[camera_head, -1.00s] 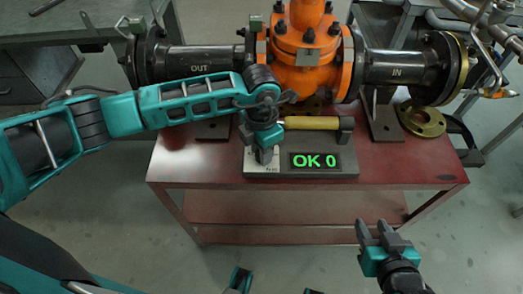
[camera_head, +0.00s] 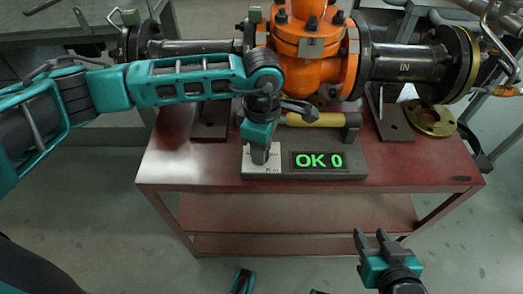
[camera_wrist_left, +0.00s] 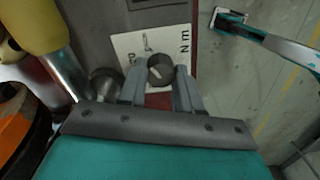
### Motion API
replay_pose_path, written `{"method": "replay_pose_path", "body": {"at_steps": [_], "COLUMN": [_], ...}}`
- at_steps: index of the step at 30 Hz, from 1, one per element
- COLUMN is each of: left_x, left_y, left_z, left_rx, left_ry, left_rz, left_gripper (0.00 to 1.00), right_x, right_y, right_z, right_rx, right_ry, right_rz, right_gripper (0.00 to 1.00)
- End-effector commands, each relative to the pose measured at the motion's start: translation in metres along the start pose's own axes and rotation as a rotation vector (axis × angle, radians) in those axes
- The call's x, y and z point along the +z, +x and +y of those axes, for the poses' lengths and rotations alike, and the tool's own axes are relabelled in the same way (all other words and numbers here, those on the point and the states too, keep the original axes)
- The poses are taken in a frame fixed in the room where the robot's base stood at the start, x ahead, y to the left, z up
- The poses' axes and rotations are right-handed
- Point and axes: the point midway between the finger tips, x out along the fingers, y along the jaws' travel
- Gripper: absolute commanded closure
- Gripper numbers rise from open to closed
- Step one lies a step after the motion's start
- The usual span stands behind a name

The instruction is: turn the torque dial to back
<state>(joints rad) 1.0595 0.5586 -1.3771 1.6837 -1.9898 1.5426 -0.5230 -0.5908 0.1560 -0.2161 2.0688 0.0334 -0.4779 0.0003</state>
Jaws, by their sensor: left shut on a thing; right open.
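The torque dial (camera_wrist_left: 161,69) is a small dark round knob on a white plate (camera_wrist_left: 130,46) marked "N m". My left gripper (camera_wrist_left: 160,82) is shut on the dial, with one finger on each side of it. In the head view my left gripper (camera_head: 259,158) points down onto the white plate and hides the dial. The dial's exact setting is too small to read. My right gripper (camera_head: 371,240) is open and empty, in front of the table and low in the view.
The red table (camera_head: 400,170) carries the grey base, a yellow-handled tool (camera_head: 316,119) behind the display, and the orange valve (camera_head: 308,45) between dark pipes. A brass flange ring (camera_head: 430,118) lies at the right. The table's front right is bare.

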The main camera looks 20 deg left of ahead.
Motion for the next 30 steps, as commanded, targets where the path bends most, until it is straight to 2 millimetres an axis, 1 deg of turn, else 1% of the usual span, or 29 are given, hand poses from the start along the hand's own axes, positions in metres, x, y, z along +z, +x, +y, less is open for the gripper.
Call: {"method": "replay_pose_path", "body": {"at_steps": [1,9,26,27,30], "left_x": [0.0014,0.0015,0.0018,0.0019,0.0017], "left_y": [0.0001,-0.0011,-0.0023,-0.0023,-0.0021], "left_z": [0.0014,0.001,0.0007,0.0007,0.0007], "left_rx": [0.006,0.004,0.004,0.004,0.004], "left_ry": [0.03,0.135,0.168,0.167,0.167], "left_rz": [-0.005,-0.003,-0.002,-0.002,-0.001], "left_gripper": [0.97,0.97,0.97,0.66,0.56], "right_x": [0.0046,0.0108,0.0113,0.0113,0.0113], "right_y": [0.0025,0.0062,0.0072,0.0072,0.0072], "right_z": [0.0003,0.0006,-0.0005,-0.0005,-0.0005], "right_rx": [0.0,0.001,0.002,0.002,0.002], "right_ry": [0.0,0.001,0.009,0.009,0.009], "right_rz": [-0.001,-0.001,0.0,0.0,0.0], "right_gripper": [0.57,0.57,0.57,0.57,0.57]}}
